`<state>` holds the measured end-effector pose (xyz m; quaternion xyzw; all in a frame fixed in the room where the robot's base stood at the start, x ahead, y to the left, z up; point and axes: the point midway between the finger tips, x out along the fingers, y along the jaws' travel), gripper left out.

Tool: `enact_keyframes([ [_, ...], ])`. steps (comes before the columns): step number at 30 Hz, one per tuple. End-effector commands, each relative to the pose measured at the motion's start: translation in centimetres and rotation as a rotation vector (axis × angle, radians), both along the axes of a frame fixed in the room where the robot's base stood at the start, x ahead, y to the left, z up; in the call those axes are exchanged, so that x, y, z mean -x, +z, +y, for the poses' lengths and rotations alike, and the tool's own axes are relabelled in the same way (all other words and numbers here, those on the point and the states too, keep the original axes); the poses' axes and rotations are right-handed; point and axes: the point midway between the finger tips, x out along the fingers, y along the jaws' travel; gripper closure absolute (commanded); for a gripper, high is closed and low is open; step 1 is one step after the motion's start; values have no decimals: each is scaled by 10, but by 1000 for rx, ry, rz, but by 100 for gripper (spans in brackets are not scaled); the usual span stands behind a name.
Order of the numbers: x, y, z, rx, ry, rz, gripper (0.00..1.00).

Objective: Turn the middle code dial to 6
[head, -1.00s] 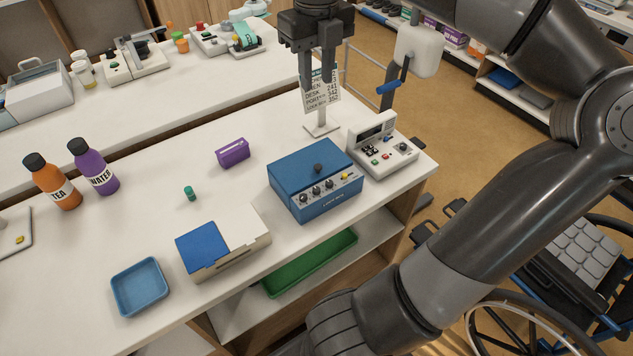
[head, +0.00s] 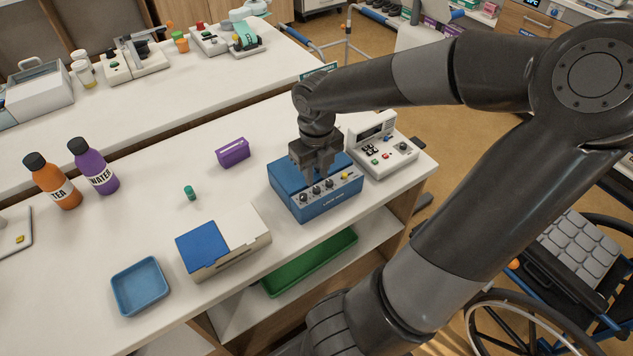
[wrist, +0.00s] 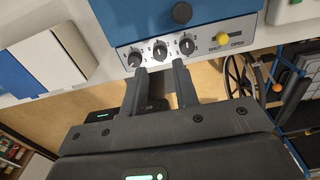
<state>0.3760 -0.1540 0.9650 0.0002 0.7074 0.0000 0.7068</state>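The blue code box (head: 300,180) stands near the front right edge of the bedside counter. Its front panel carries three dark code dials in a row. The middle code dial (wrist: 160,51) shows in the wrist view between the left dial (wrist: 135,59) and the right dial (wrist: 186,46). A yellow slider knob (wrist: 222,38) sits to their right over the words SHUT and OPEN. My gripper (wrist: 161,67) is open and empty, its two fingertips apart just below the middle dial in the picture. In the head view my gripper (head: 318,174) covers part of the box top. The dial's reading is too small to tell.
A white device with buttons (head: 385,152) stands close on the box's right. A white box with a blue lid (head: 201,243) is at the front left, and a purple box (head: 233,151) stands behind. A green tray (head: 315,262) lies on the lower shelf.

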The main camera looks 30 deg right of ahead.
Motion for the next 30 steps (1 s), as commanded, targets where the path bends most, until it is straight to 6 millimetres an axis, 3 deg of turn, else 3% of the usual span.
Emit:
enact_keyframes([
  [9,0,-35,0,1,1,0,72],
  [21,0,-41,0,0,0,-1,72],
  [30,0,-41,0,0,0,-1,95],
])
